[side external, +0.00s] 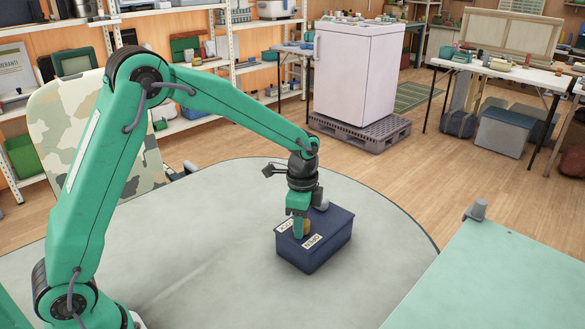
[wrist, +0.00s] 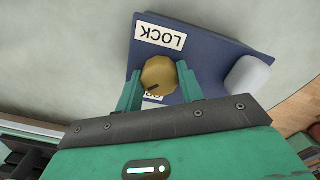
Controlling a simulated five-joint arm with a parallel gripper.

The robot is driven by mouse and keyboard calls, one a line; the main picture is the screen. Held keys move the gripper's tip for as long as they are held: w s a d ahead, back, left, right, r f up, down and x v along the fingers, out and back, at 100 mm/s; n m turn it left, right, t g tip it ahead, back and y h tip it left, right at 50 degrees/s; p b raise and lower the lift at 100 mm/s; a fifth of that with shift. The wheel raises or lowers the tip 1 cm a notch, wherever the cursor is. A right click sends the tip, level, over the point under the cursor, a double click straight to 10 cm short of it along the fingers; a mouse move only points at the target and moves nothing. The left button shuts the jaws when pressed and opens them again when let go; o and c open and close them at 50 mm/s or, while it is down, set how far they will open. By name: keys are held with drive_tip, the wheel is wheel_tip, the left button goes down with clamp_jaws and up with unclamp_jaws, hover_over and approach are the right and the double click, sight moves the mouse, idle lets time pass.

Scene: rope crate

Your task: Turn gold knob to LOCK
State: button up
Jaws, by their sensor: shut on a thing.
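The gold knob (wrist: 159,72) stands on the top of a dark blue box (wrist: 205,55). The box also shows in the side view (side external: 318,250), on the round table. A white label reading LOCK (wrist: 160,37) lies on the box top beyond the knob in the wrist view. A dark mark on the knob sits at its near edge, on the side away from LOCK. A second white label (wrist: 153,98) is mostly hidden by the knob and my gripper. My gripper (wrist: 159,77) is shut on the knob, one green finger on each side, and comes down from above in the side view.
A pale grey rounded block (wrist: 248,76) stands on the box beside the knob. The pale round table (side external: 200,250) around the box is clear. A green surface (side external: 480,280) with a small grey piece (side external: 477,208) at its corner is at the front right.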

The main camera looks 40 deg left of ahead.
drive_tip(key=m, duration=0.4)
drive_tip(key=shift+m, duration=2.4)
drive_tip(key=m, duration=0.4)
drive_tip(key=shift+f+m, duration=0.1)
drive_tip(key=shift+m, duration=2.4)
drive_tip(key=o, duration=1)
